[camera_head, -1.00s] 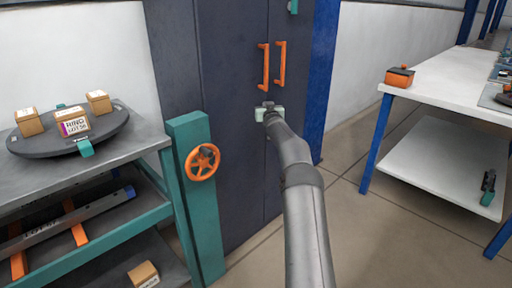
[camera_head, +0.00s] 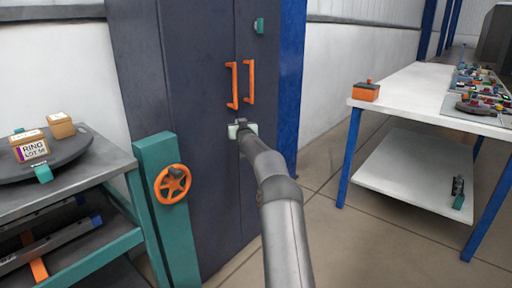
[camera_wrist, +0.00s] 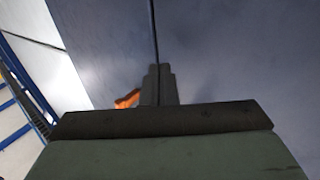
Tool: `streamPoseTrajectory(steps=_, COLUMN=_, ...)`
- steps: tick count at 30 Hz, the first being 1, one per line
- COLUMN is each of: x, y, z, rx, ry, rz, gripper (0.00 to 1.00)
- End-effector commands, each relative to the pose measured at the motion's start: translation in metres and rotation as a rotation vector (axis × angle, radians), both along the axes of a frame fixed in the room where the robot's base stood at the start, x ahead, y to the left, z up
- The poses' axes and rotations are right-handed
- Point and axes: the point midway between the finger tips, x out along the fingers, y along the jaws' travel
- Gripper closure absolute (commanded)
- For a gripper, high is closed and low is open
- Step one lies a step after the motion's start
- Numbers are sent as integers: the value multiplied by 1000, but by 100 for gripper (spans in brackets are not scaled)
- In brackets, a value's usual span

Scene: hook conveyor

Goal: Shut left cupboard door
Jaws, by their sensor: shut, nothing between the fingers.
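The dark cupboard has two tall doors. The left cupboard door (camera_head: 198,120) looks flush, or nearly so, with the right door (camera_head: 262,135), with a thin seam between them. Each has an upright orange handle, the left one (camera_head: 232,85) and the right one (camera_head: 252,82). My gripper (camera_head: 242,129) is at the doors just below the handles, close to the seam. In the wrist view its shut, empty fingers (camera_wrist: 158,84) point along the seam, with an orange handle (camera_wrist: 128,99) partly showing beside them. I cannot tell whether they touch a door.
A teal post with an orange handwheel (camera_head: 172,184) stands in front of the cupboard at left. A grey bench (camera_head: 70,193) with boxes on a dark turntable is further left. A blue post (camera_head: 289,90) borders the cupboard; a white table (camera_head: 400,90) stands right, with open floor between.

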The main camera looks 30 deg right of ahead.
Motion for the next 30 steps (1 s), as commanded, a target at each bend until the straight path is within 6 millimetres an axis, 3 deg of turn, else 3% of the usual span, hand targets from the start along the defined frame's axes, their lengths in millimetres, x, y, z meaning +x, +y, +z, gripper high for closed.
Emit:
streamPoseTrajectory(steps=3, x=-24, y=-4, z=-12, rx=1, ry=5, rz=1, gripper=100)
streamPoseTrajectory(steps=5, x=-36, y=-9, z=-3, rx=2, ry=10, rz=0, gripper=100)
streamPoseTrajectory(steps=15, x=-100, y=-28, z=-6, rx=4, ry=14, rz=-1, gripper=100)
streamPoseTrajectory(steps=26, x=-116, y=-33, z=-8, rx=5, ry=13, rz=1, gripper=100)
streamPoseTrajectory(steps=28, x=-115, y=-27, z=-4, rx=5, ry=23, rz=5, gripper=100)
streamPoseTrajectory(steps=30, x=-113, y=-10, z=5, rx=10, ry=55, rz=18, gripper=100)
